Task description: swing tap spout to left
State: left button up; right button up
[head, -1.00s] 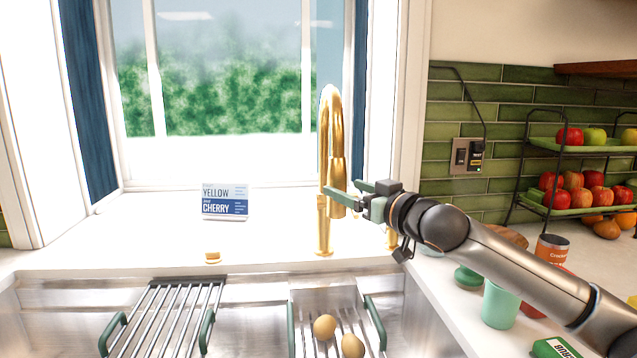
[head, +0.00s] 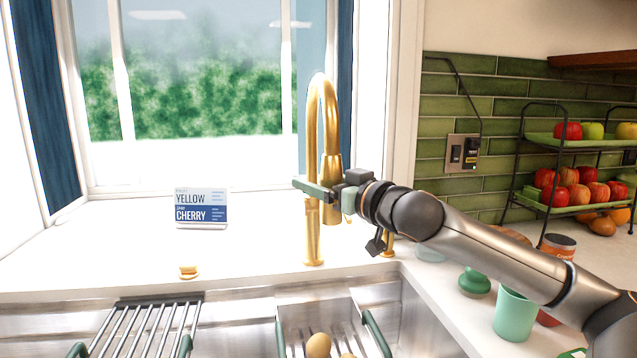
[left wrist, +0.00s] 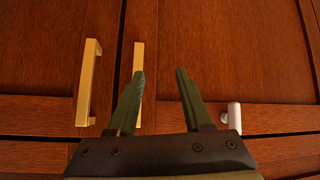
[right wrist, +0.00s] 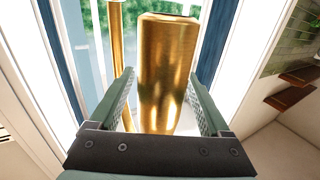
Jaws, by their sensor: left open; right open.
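The gold tap (head: 313,235) stands upright behind the sink. Its arched spout ends in a thick spray head (head: 331,165), which hangs to the right of the column in the head view. In the right wrist view the spray head (right wrist: 168,70) stands between the open fingers, and the thin column (right wrist: 117,45) is outside the left finger. I cannot tell whether a finger touches it. My left gripper (left wrist: 155,95) is open and empty in front of brown cabinet doors.
A card (head: 201,207) reading YELLOW and CHERRY stands on the counter left of the tap. The sink (head: 240,318) below holds racks with round tan items. A mint cup (head: 514,314) and a fruit stand (head: 575,143) are at right.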

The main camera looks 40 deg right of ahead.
grip_shut()
dwell(0.5)
dwell(0.3)
